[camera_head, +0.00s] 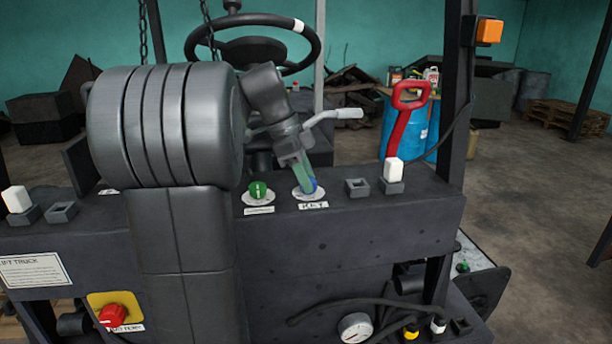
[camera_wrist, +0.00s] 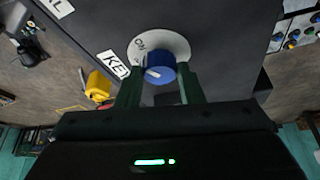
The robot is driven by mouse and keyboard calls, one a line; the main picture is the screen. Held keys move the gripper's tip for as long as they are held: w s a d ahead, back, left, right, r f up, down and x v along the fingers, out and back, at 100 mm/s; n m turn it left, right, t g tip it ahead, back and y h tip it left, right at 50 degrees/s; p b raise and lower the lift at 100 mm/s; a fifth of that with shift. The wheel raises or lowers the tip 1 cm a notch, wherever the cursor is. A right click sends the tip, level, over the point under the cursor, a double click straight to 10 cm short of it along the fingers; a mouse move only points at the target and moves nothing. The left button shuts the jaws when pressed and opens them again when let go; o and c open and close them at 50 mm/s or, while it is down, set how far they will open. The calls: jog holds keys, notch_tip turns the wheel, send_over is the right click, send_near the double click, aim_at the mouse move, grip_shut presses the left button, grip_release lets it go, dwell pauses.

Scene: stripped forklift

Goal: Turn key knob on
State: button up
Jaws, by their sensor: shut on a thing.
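The key knob is blue with a pale pointer line and sits on a round white plate on the dash top. In the head view the knob (camera_head: 313,185) is mostly hidden by my gripper, above a label reading KEY (camera_head: 313,205). In the wrist view the knob (camera_wrist: 161,66) sits between my two green fingers, and the plate (camera_wrist: 172,42) shows the word ON. The pointer line does not clearly line up with ON. My gripper (camera_head: 305,182) points down from above and is shut on the knob; its fingers also show in the wrist view (camera_wrist: 160,84).
A green knob (camera_head: 258,190) stands close on the left of the key knob. A white block switch (camera_head: 393,170) and an empty square socket (camera_head: 357,187) are on the right. A steering wheel (camera_head: 253,40) and red handle (camera_head: 405,115) rise behind.

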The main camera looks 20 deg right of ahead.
jog(key=shift+r, duration=0.1)
jog(key=o, duration=1)
jog(key=v, duration=1.3)
jog(key=shift+a+r, duration=0.25)
jog(key=shift+r, duration=0.05)
jog(key=shift+w+f, duration=0.1)
jog(key=x, duration=1.3)
jog(key=shift+d+f, duration=0.25)
jog(key=shift+f, duration=0.05)
